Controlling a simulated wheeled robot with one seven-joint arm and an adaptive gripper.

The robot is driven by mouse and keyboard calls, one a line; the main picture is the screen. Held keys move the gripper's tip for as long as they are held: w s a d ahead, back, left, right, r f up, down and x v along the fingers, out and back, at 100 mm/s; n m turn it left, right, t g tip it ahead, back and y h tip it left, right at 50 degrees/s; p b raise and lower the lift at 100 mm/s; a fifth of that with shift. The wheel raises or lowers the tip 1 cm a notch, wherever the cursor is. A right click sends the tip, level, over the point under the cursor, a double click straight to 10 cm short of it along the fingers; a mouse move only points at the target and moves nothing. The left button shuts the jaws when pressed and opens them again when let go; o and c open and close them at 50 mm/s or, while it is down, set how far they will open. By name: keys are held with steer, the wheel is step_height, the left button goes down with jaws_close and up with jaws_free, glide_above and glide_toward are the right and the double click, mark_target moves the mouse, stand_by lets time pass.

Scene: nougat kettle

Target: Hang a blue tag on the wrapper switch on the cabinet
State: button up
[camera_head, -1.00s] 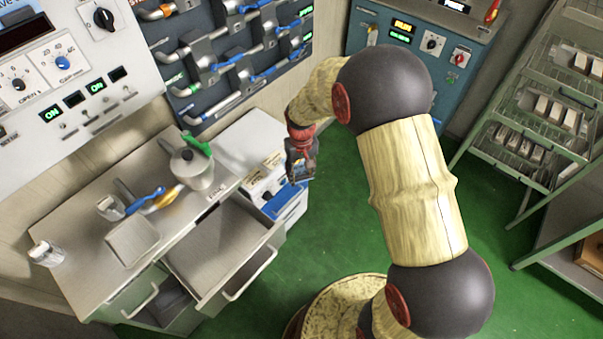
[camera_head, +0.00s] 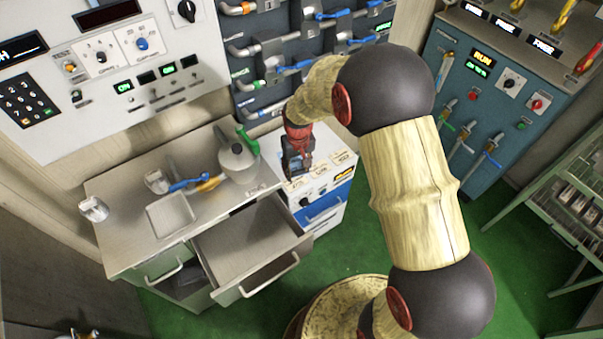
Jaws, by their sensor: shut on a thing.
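My gripper (camera_head: 298,163) hangs at the end of my arm, above or just in front of the small white cabinet with the blue drawer (camera_head: 325,210). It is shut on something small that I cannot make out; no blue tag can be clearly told. A teal cabinet (camera_head: 478,130) at the right has a lit RUN display, a black rotary switch (camera_head: 509,83) and a red switch (camera_head: 537,104). The white cabinet also has small dark knobs and labels. The labels are too small to read, so I cannot tell which switch is the wrapper switch.
A metal counter (camera_head: 120,205) with an open drawer (camera_head: 250,240) stands left of the gripper. A pot (camera_head: 238,162), a tray (camera_head: 170,215) and coloured-handled tools lie on it. A pipe panel (camera_head: 275,50) is behind. Wire shelves (camera_head: 570,200) stand right. Green floor (camera_head: 370,235) is open between.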

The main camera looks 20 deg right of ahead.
steer(key=w+a+r+n+t+y+p, duration=0.1)
steer(key=w+a+r+t+p, duration=0.35)
steer(key=r, duration=0.55)
steer(key=w+a+r+t+p, duration=0.3)
steer(key=w+r+p, duration=0.15)
steer(key=r, duration=0.55)
steer(key=s+a+r+n+t+y+p, duration=0.1)
steer(key=a+r+t+p, duration=0.25)
steer(key=r, duration=0.85)
steer(key=s+a+r+t+y+p, duration=0.1)
steer(key=a+r+t+y+p, duration=0.3)
steer(key=r, duration=0.8)
steer(key=s+a+r+n+t+h+p, duration=0.15)
steer(key=r+p, duration=0.35)
steer(key=r, duration=0.7)
steer(key=p+x, duration=0.1)
steer(key=x, duration=0.8)
steer(key=shift+f+p, duration=0.3)
steer(key=shift+f, duration=0.1)
steer(key=shift+w+r+m+y, duration=0.1)
steer(key=shift+w+m+y, duration=0.05)
steer(key=shift+m+y, duration=0.1)
